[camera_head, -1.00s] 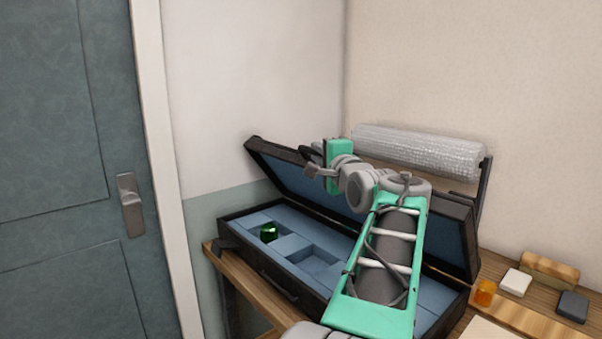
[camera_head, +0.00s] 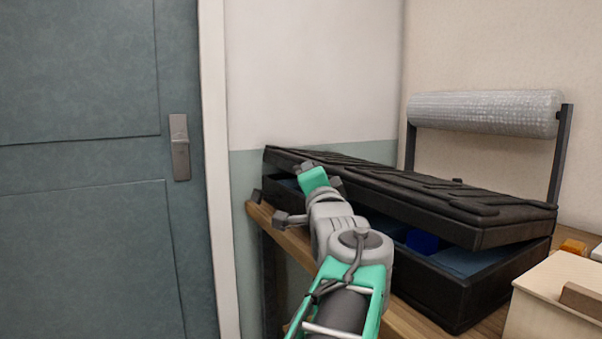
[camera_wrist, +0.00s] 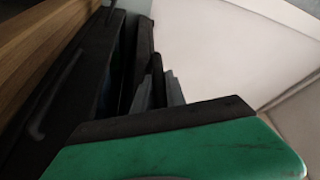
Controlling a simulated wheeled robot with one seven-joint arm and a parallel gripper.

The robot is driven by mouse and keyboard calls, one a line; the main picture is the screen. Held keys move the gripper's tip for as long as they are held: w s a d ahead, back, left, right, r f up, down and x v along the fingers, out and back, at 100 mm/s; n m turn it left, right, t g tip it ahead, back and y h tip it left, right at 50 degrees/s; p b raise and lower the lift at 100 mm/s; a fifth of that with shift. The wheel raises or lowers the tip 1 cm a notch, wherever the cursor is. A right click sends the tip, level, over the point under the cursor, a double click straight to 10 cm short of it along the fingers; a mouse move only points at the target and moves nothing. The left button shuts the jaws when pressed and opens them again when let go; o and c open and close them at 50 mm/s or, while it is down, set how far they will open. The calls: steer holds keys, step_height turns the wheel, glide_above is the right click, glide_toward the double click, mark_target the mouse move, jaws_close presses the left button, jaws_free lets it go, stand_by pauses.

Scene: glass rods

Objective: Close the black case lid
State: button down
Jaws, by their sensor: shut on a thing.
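The black case (camera_head: 440,292) sits on the wooden bench with its blue-lined inside showing through a gap. Its black ribbed lid (camera_head: 430,194) is tilted low over the base, partly open, the gap wider toward the right end. My gripper (camera_head: 318,172) is at the lid's front edge, left of its middle, shut on the lid. In the wrist view the fingers (camera_wrist: 158,88) are at the dark lid edge (camera_wrist: 141,62), with the base beside it. The exact contact is partly hidden by my gripper's green body.
A roll of bubble wrap (camera_head: 485,112) on a dark stand is behind the case. A pale wooden box (camera_head: 555,300) stands close to its right front. A dark blue item (camera_head: 422,241) shows inside the case. A teal door (camera_head: 90,130) is at left.

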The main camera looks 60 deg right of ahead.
steer(key=shift+w+a+f+b, duration=0.1)
steer(key=shift+a+f+b, duration=0.15)
steer(key=shift+f, duration=0.4)
steer(key=c, duration=1.6)
jaws_free()
steer(key=shift+c, duration=0.2)
steer(key=shift+r, duration=0.1)
